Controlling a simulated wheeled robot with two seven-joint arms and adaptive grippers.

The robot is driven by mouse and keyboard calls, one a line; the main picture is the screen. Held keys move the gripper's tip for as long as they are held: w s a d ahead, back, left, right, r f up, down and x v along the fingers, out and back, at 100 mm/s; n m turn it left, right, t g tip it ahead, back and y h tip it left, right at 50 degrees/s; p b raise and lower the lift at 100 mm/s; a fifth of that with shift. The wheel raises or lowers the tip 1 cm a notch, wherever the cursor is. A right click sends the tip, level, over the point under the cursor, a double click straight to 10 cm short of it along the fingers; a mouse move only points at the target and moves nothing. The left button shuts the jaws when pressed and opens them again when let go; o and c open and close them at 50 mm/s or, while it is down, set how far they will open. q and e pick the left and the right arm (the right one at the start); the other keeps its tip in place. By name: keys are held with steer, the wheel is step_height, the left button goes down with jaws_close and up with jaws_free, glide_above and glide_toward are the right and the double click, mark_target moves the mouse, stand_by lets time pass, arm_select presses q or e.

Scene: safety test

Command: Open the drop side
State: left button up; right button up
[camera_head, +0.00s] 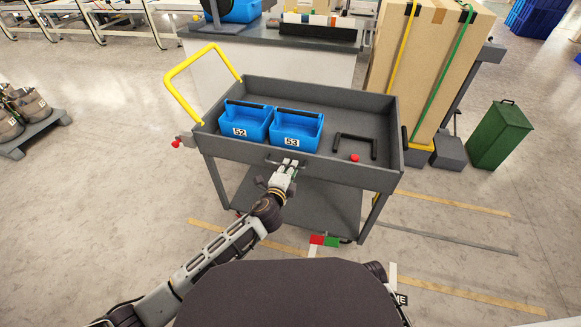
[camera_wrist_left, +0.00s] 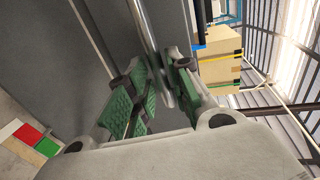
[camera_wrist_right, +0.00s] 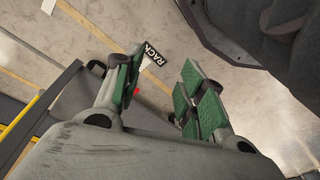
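The grey cart (camera_head: 355,179) stands ahead of me, with a tray top and a lower shelf. Its near side wall is upright and has a small metal handle (camera_head: 273,162). My left gripper (camera_head: 287,170) is at this handle. In the left wrist view the handle bar (camera_wrist_left: 150,32) runs between the green-padded fingers of my left gripper (camera_wrist_left: 163,88), which are closed in around it. Part of the grip is hidden. My right gripper (camera_wrist_right: 158,92) shows only in the right wrist view, open and empty above the floor.
Two blue bins (camera_head: 297,130), marked 52 and 53, stand in the tray. A black bracket (camera_head: 355,137) and a red knob (camera_head: 355,157) are at its right. A yellow push handle (camera_head: 180,91) rises at the left. A green bin (camera_head: 499,134) and a large carton (camera_head: 420,65) stand behind right.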

arm_select(q)
steer(key=shift+x, duration=0.85)
steer(key=shift+c, duration=0.5)
jaws_close()
